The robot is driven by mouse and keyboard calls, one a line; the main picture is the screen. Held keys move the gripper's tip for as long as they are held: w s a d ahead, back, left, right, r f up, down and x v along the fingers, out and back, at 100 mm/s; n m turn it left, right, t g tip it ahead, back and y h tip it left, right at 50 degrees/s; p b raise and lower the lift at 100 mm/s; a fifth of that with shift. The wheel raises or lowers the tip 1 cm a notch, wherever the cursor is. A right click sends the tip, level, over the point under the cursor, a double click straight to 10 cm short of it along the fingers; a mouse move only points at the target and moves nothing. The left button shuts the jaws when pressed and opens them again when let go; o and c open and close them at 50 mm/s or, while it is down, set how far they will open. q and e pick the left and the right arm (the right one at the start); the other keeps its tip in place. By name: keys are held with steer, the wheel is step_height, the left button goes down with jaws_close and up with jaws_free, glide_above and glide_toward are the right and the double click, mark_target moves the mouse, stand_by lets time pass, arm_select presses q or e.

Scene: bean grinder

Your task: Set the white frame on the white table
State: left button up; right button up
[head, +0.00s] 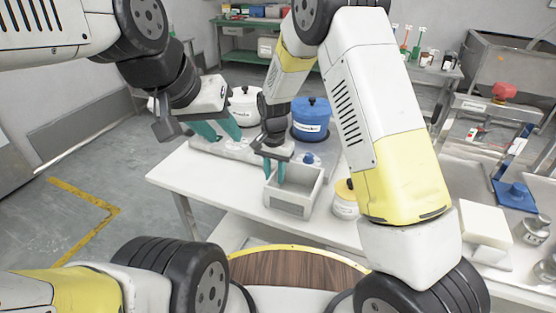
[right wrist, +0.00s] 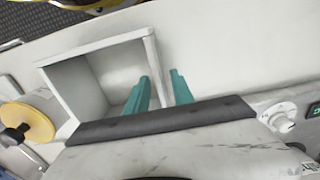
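The white frame (head: 291,209), an open box shape, rests on the white table (head: 205,180) near its front edge. It also shows in the right wrist view (right wrist: 85,85). My right gripper (head: 274,175) points down at the frame's left wall. In the right wrist view its teal fingers (right wrist: 160,78) stand on both sides of one wall, one inside and one outside. A gap shows between the wall and the outer finger. My left gripper (head: 218,134) is open and empty above the table's back left, left of the white pot.
A blue canister (head: 311,120) and a white pot (head: 244,105) stand behind the frame. A yellow-lidded jar (head: 345,200) stands close to its right. The table's front left is clear. A side table at right holds a white block (head: 484,232) and metal jars.

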steer(key=shift+r, duration=0.1)
steer(key=s+d+r+t+y, duration=0.1)
steer(key=d+r, duration=0.2)
steer(key=r, duration=0.7)
steer(key=s+d+r, duration=0.1)
steer(key=d+r, duration=0.2)
steer(key=r, duration=0.6)
steer(key=s+d+r+n+t, duration=0.1)
steer(key=s+d+r, duration=0.2)
steer(key=s+d, duration=0.2)
steer(key=s+d+r+n+t, duration=0.1)
steer(key=s+d+r+t, duration=0.1)
steer(key=s+d, duration=0.3)
steer(key=s+d+r+n+t+y, duration=0.1)
steer(key=s+d+r, duration=0.3)
steer(key=s, duration=0.5)
steer(key=shift+s+d+r+n+t, duration=0.35)
steer(key=shift+s+d+n+t, duration=0.05)
steer(key=shift+n+t, duration=0.2)
